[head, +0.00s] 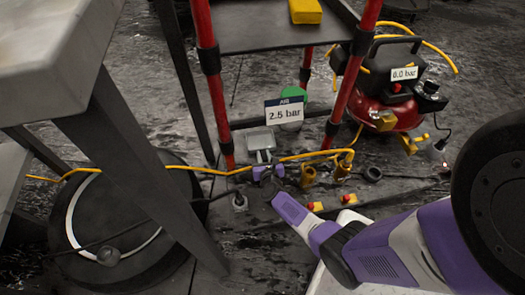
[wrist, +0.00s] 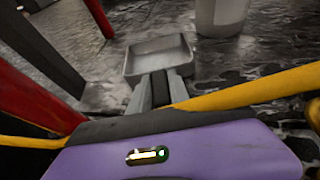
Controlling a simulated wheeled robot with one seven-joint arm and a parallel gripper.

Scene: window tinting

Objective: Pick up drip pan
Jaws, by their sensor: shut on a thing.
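The drip pan (head: 258,139) is a small, shallow grey tray, low near the floor beside the red-framed cart. In the wrist view the drip pan (wrist: 158,56) lies straight ahead and looks empty, with its open side up. My gripper (head: 267,172) reaches it from the near side, at the handle end. In the wrist view my gripper's fingers (wrist: 160,90) are shut on the handle, and the pan extends beyond them. The fingers hide most of the handle. I cannot tell whether the pan touches the floor.
A yellow hose (head: 220,172) runs across close to my gripper. The cart's red legs (head: 224,110) stand beside the pan, with a 2.5 bar sign (head: 284,113) above. A red compressor (head: 392,95) is at right. A grey bench (head: 50,45) and black round object (head: 75,225) are at left.

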